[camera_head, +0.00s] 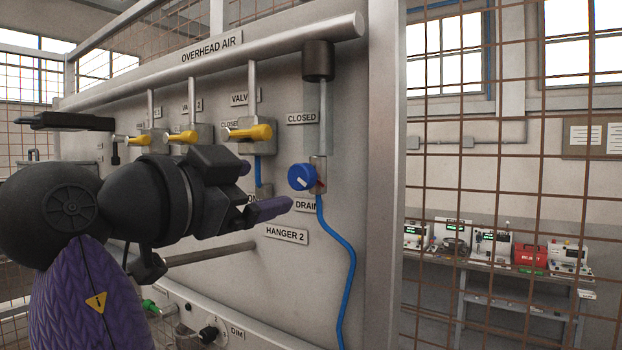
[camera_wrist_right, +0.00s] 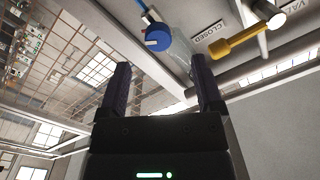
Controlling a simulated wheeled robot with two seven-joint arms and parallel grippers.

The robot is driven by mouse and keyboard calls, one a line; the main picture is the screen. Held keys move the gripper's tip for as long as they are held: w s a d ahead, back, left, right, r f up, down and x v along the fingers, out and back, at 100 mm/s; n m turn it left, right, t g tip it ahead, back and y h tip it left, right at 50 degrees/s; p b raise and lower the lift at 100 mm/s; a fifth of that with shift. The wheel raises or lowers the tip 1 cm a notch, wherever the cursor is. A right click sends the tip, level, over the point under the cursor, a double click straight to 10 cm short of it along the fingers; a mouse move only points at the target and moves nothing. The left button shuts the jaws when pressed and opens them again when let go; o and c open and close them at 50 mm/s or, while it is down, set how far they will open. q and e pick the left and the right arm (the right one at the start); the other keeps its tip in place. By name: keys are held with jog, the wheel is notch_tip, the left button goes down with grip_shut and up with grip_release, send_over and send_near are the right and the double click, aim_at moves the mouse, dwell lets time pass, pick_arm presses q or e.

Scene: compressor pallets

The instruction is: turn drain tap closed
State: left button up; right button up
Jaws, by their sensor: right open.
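The drain tap is a round blue knob (camera_head: 302,177) with a white mark on its face, on the panel above the DRAIN label (camera_head: 306,205). A small red part shows at its right, and a blue hose (camera_head: 345,250) runs down below it. My right gripper (camera_head: 268,188) is open and empty, to the left of the knob and apart from it. In the right wrist view the knob (camera_wrist_right: 157,38) is beyond the fingertips of the gripper (camera_wrist_right: 162,72), between their lines. My left gripper is not clearly visible.
Several yellow valve handles (camera_head: 250,132) stick out of the panel left of the tap. A CLOSED label (camera_head: 301,118) is above it. A grey pipe (camera_head: 250,45) runs across the top. A metal post (camera_head: 385,180) and wire mesh stand at the right.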

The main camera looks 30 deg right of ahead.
aim_at(297, 179)
jog(key=shift+m, duration=0.3)
jog(key=p+x, duration=0.1)
jog(key=x, duration=0.2)
jog(key=p+x, duration=0.1)
jog(key=x, duration=0.2)
jog(key=p+x, duration=0.1)
jog(key=x, duration=0.2)
jog(key=shift+s+d+r, duration=0.25)
jog(key=shift+r, duration=0.05)
jog(key=shift+w+d+f, duration=0.1)
jog(key=shift+w+d, duration=0.05)
jog(key=shift+d, duration=0.15)
